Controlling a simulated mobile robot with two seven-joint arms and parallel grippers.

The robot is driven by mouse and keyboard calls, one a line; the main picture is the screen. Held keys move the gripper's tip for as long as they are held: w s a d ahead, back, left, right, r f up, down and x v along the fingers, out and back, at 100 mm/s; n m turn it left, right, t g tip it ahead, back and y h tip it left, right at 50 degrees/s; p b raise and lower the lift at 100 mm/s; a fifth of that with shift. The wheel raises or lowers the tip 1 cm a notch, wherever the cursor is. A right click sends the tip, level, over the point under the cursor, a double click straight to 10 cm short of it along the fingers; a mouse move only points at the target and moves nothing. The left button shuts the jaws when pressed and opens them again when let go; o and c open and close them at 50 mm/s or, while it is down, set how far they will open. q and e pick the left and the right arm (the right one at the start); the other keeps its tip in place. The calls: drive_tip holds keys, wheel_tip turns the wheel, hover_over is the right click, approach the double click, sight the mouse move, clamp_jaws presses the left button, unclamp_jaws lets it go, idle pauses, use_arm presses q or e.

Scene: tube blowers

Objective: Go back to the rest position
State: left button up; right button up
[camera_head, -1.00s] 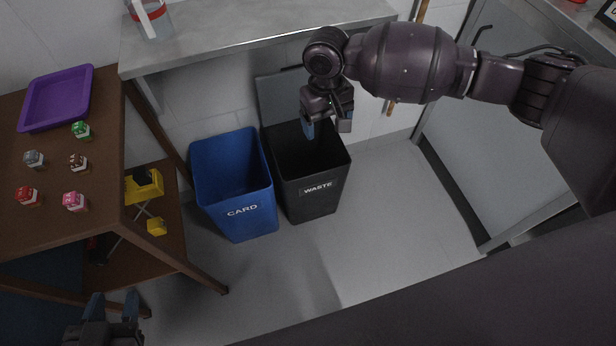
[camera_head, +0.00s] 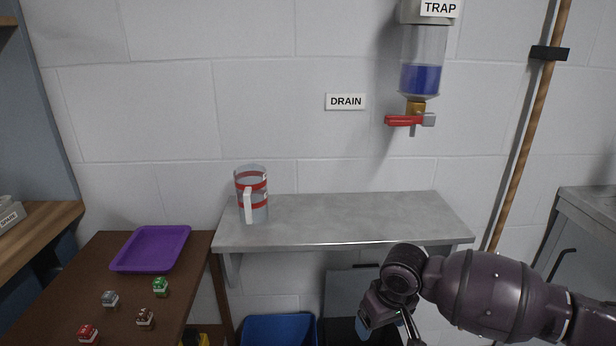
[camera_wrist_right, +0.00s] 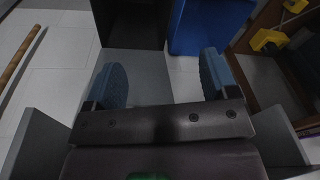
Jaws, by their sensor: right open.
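My right gripper (camera_head: 388,325) is at the lower right of the head view, in front of the metal shelf's (camera_head: 340,222) front edge. In the right wrist view its two blue-padded fingers (camera_wrist_right: 162,80) stand wide apart with nothing between them. Beyond the fingers are a dark bin (camera_wrist_right: 130,22), a grey panel that looks like its lid, and a blue bin (camera_wrist_right: 212,25). My left gripper is not in the frames of this moment.
A clear jug with red bands (camera_head: 252,196) stands on the shelf. A trap (camera_head: 422,75) with blue liquid and a red valve hangs on the wall. A brown table (camera_head: 60,290) holds a purple tray (camera_head: 152,248) and several small pieces. A broom handle (camera_head: 527,130) leans right.

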drive_tip(key=w+a+r+n+t+y, duration=0.4)
drive_tip(key=a+r+t, duration=0.1)
drive_tip(key=a+r, duration=0.2)
drive_tip(key=s+a+r+n+t+y+p, duration=0.1)
drive_tip(key=s+r+n+t+y+p, duration=0.1)
drive_tip(key=s+r+t+y+p, duration=0.25)
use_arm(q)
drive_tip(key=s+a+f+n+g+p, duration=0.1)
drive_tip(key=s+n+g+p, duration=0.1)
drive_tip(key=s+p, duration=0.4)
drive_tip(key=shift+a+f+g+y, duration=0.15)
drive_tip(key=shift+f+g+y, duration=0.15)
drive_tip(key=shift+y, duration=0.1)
use_arm(e)
drive_tip(key=s+d+f+m+h, duration=0.3)
drive_tip(key=s+d, duration=0.3)
drive_tip(key=s, duration=0.5)
drive_tip(key=s+d+f+m+h, duration=0.3)
drive_tip(key=s+d+f, duration=0.3)
drive_tip(key=s, duration=0.6)
drive_tip(key=s+d+f+m+h, duration=0.3)
drive_tip(key=s+d, duration=0.5)
drive_tip(key=s, duration=0.3)
drive_tip(key=shift+s+f+h, duration=0.25)
drive_tip(key=shift+f+h, duration=0.1)
drive_tip(key=shift+f, duration=0.5)
